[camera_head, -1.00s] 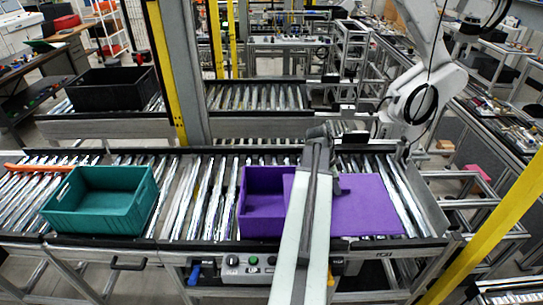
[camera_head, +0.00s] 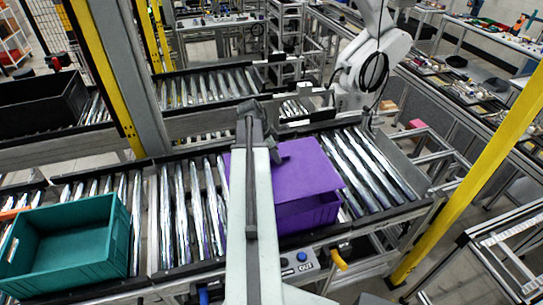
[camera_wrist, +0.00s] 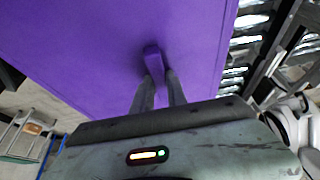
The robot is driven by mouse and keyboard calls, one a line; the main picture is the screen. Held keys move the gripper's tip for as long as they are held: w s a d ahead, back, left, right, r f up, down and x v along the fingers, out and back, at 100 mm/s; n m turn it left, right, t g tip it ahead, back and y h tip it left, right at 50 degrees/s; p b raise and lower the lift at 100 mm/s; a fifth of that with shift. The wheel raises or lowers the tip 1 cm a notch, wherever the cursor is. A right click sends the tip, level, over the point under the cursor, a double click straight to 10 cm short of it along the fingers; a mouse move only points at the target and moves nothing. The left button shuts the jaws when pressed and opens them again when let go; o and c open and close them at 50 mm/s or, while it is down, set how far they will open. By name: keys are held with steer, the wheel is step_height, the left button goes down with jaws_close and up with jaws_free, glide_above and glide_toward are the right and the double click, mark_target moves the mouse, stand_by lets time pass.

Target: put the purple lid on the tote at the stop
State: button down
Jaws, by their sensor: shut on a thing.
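The purple lid (camera_head: 305,170) is a flat panel over the purple tote (camera_head: 307,213) on the front conveyor. The tote's front wall shows below the lid's near edge, and its opening is hidden. My gripper (camera_wrist: 160,76) is shut on the raised handle (camera_wrist: 153,58) of the lid, whose surface (camera_wrist: 80,40) fills much of the wrist view. In the head view my arm crosses the left part of the lid and hides some of it. I cannot tell whether the lid rests on the tote's rim or hangs just above it.
A teal open tote (camera_head: 75,245) stands to the left on the same conveyor, with bare rollers between. A black tote (camera_head: 40,105) is on the rear conveyor. A yellow post (camera_head: 480,170) stands at right, and a white robot arm (camera_head: 375,60) behind.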

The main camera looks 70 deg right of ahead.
mark_target(273, 164)
steer(key=shift+a+f+b, duration=0.1)
steer(key=shift+f+b, duration=3.05)
steer(key=shift+f, duration=0.05)
steer(key=shift+f+b, duration=0.7)
steer(key=shift+b, duration=0.05)
steer(key=c, duration=1.3)
jaws_free()
steer(key=shift+o, duration=0.2)
steer(key=p+v, duration=0.7)
steer(key=v, duration=0.1)
steer(key=shift+f, duration=0.1)
